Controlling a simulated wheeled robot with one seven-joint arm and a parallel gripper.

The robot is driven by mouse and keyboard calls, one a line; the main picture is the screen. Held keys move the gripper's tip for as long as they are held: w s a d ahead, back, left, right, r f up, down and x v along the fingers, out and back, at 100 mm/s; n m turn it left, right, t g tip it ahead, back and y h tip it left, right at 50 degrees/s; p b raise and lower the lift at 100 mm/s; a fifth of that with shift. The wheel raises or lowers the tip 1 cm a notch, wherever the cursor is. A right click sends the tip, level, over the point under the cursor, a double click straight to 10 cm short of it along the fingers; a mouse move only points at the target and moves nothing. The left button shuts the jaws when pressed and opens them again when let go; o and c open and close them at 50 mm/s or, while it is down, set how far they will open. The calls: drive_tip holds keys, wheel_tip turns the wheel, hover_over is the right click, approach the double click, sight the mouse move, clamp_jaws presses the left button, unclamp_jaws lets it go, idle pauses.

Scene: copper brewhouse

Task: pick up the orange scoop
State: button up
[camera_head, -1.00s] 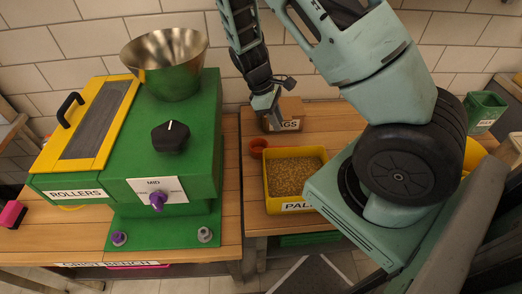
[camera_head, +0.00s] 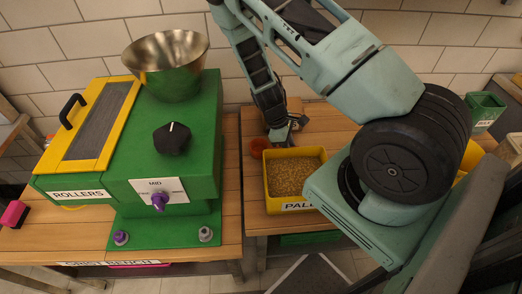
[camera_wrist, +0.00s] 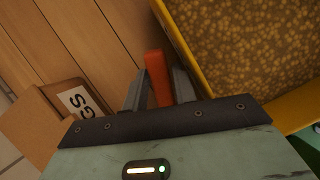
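The orange scoop (camera_wrist: 156,70) shows in the wrist view as a narrow upright strip beside the yellow bin. In the head view a small orange-red round part (camera_head: 258,147) shows on the table at the bin's back left corner, partly behind my gripper. My gripper (camera_wrist: 159,80) is down at the scoop, with one finger on each side of the orange strip. The fingers look apart, with a slight gap to the strip on the left. The scoop's lower end is hidden by the gripper body.
The yellow bin (camera_head: 267,190) of grain stands close beside the gripper. A brown box with a label (camera_wrist: 38,125) is on its other side. The green roller mill (camera_head: 130,165) with a metal bowl (camera_head: 165,55) stands on the left. Some wood table (camera_head: 253,222) is bare.

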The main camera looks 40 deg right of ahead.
clamp_jaws()
drive_tip(key=shift+r, duration=0.1)
